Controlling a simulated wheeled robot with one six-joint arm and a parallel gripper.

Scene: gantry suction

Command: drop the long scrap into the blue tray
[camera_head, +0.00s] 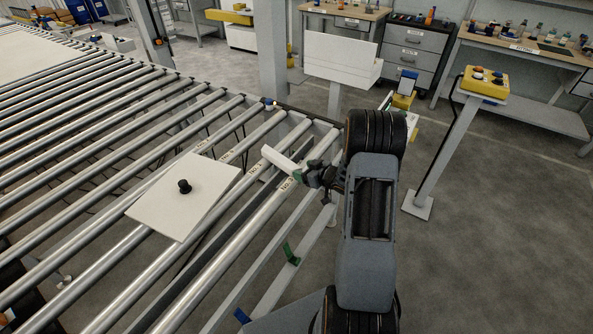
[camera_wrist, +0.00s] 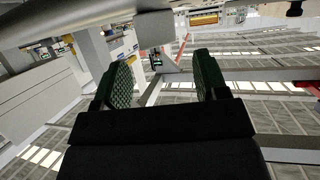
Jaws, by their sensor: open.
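A long white strip (camera_head: 279,158), which may be the long scrap, shows at the right end of the rollers, its near end by the green fingertips of my gripper (camera_head: 298,177). I cannot tell if they touch. In the wrist view my gripper (camera_wrist: 164,72) has its two green-padded fingers wide apart, with no piece clearly held between them. A small blue thing (camera_head: 243,316) shows low under the roller frame; I cannot tell whether it is part of the blue tray. No whole blue tray is clearly visible.
A white square panel (camera_head: 182,205) with a black knob (camera_head: 184,186) lies on the rollers (camera_head: 100,130). A yellow control box (camera_head: 485,83) stands on a post at right. A white box (camera_head: 343,57) stands behind the rollers. Open floor lies right of my arm.

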